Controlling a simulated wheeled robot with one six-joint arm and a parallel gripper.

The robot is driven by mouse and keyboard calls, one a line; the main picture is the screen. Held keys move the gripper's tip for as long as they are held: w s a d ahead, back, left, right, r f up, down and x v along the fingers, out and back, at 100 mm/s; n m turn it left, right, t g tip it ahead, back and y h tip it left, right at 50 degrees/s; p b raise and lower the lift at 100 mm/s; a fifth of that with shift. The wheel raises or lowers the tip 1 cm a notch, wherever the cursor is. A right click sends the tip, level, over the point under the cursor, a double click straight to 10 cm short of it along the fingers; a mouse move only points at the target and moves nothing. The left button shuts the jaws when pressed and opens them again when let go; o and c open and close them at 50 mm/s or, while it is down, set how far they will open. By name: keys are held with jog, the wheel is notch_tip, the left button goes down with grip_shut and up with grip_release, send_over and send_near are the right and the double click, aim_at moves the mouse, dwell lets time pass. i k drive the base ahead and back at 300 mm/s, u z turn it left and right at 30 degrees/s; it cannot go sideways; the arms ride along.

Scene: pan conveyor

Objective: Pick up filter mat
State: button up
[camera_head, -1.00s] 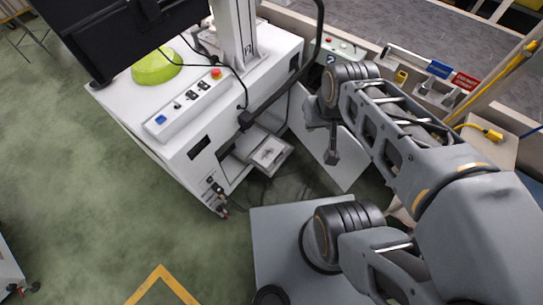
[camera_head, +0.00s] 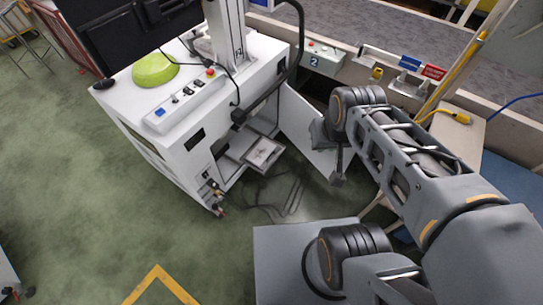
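A flat light piece with a dark mark, which may be the filter mat (camera_head: 263,152), lies on a tray (camera_head: 240,148) sticking out of the open lower bay of the white machine. It is small in the view, so I cannot be sure what it is. My gripper (camera_head: 337,179) points down to the right of the tray, in front of the open door panel. It is apart from the tray and the flat piece. Its fingers are too small and dark to tell whether they are open or shut, and I see nothing held in them.
The white machine (camera_head: 168,157) carries a green dome (camera_head: 154,70) and a switch strip (camera_head: 186,103). Its open white door (camera_head: 305,137) stands between the tray and my arm. Cables (camera_head: 285,203) lie on the green floor below. Open floor is at the left.

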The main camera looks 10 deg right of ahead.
aim_at(262, 154)
jog(key=z, duration=0.55)
jog(key=i, duration=0.65)
jog(key=u, duration=1.85)
